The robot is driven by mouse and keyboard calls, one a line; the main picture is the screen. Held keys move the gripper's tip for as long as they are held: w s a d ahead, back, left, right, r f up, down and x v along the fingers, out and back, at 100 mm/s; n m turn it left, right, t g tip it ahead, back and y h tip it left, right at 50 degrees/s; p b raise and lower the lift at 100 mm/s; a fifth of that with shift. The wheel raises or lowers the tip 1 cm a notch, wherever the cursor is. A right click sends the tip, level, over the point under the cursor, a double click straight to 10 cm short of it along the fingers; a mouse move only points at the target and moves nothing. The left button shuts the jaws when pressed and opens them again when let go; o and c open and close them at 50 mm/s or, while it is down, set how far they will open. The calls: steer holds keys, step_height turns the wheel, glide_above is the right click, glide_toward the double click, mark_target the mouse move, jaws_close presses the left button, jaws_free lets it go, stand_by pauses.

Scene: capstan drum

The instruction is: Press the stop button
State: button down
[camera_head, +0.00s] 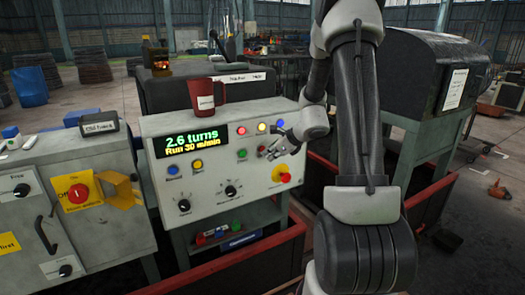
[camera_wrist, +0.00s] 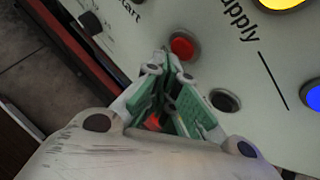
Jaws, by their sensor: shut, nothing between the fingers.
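The control panel (camera_head: 225,165) is a light slanted console with a lit display (camera_head: 190,143) reading "2.6 turns" and "Run 30 m/min". My gripper (camera_head: 266,154) is shut and empty, in front of the panel's right half. In the wrist view its fingertips (camera_wrist: 165,54) are close to a round red button (camera_wrist: 182,46); I cannot tell whether they touch. A dark round hole or button (camera_wrist: 226,101) is beside the fingers. A red mushroom button (camera_head: 283,175) on a yellow plate is lower right. No label reading "stop" is legible, so I cannot tell which one is the stop button.
Yellow (camera_head: 262,127) and blue (camera_head: 241,153) buttons and black knobs (camera_head: 231,191) surround the area. A red mug (camera_head: 206,93) stands on top of the console. A left cabinet has another red knob on yellow (camera_head: 78,193). Red low walls (camera_head: 270,262) flank the console.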

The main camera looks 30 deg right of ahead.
steer(key=shift+w, duration=0.65)
stand_by(0.6)
steer(key=shift+s, duration=0.85)
steer(key=shift+s, duration=0.1)
steer(key=s, duration=0.4)
steer(key=shift+s+d, duration=0.1)
steer(key=shift+s, duration=0.3)
stand_by(0.7)
